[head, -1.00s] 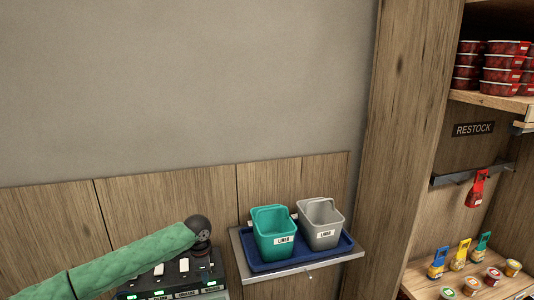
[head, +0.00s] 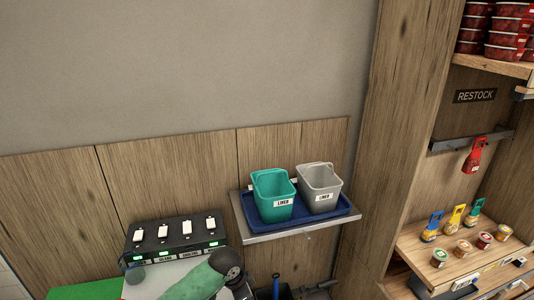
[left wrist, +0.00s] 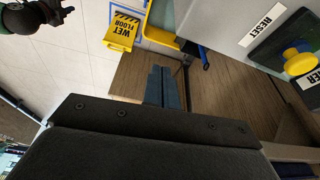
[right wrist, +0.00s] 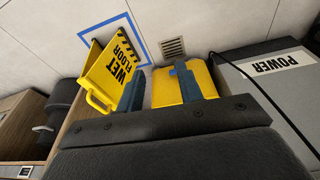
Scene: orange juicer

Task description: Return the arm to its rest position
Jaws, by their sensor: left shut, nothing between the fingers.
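My green-sleeved left arm (head: 200,280) comes in low in the head view, with its dark joint (head: 228,263) below the tray shelf; its fingers are out of that view. In the left wrist view my left gripper (left wrist: 163,86) has its two fingers together, with nothing between them, over a brown wooden surface. In the right wrist view my right gripper (right wrist: 160,82) has its two fingers apart. A yellow object (right wrist: 168,92) shows beyond and between them, with no visible grip on it.
A wall shelf holds a blue tray (head: 304,217) with a teal bin (head: 272,188) and a grey bin (head: 320,182). A dark switch box (head: 174,238) stands left of it. A yellow wet floor sign (right wrist: 112,78) and a power-labelled grey box (right wrist: 270,75) are near my right gripper.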

